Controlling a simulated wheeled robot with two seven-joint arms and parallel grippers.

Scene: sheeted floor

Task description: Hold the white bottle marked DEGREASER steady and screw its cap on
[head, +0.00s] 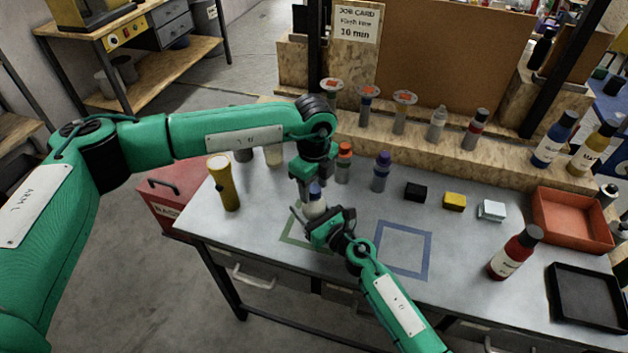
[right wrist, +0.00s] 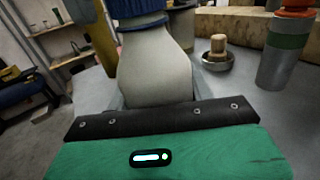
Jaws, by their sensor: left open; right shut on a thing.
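The white bottle (head: 314,208) stands upright near the green outlined square (head: 290,238), partly hidden by my grippers. Its pale body (right wrist: 155,75) fills the middle of the right wrist view; no label text is readable. A blue ribbed cap (right wrist: 145,21) sits at the top of its neck, and shows small in the head view (head: 315,188). I cannot tell how tightly it sits. My right gripper (head: 322,222) is shut on the bottle's body. My left gripper (head: 312,182) points down over the cap, open; its fingertips are hard to make out.
A yellow bottle (head: 223,183) stands left, with orange-capped (head: 344,162) and purple-capped (head: 381,171) bottles just behind right. A blue outlined square (head: 403,249) is empty.

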